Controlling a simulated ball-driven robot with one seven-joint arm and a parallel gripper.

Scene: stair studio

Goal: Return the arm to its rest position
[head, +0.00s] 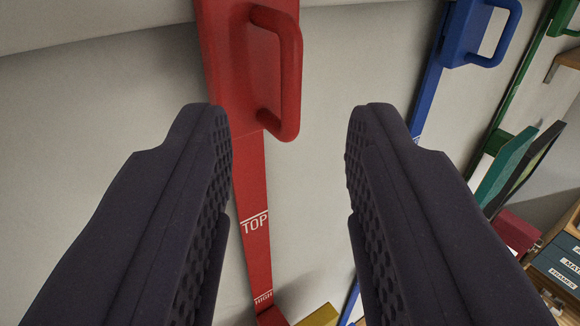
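My gripper (288,135) is open, with its two dark, ridged fingers wide apart. Nothing is held between them. Beyond the fingers, a red slider block with a red handle (289,75) sits on a red vertical strip on the wall. The strip (252,185) carries the white words "TOP" and "HIGH" below the block. The handle shows above the gap between the fingertips and looks apart from both of them. The rest of my arm is not in view.
A blue handle (497,35) on a blue strip and a green strip (512,95) stand on the wall to the right. Teal and dark panels (510,170), a red box (516,232) and labelled drawers (560,262) are at the right. Bare wall (100,100) fills the left.

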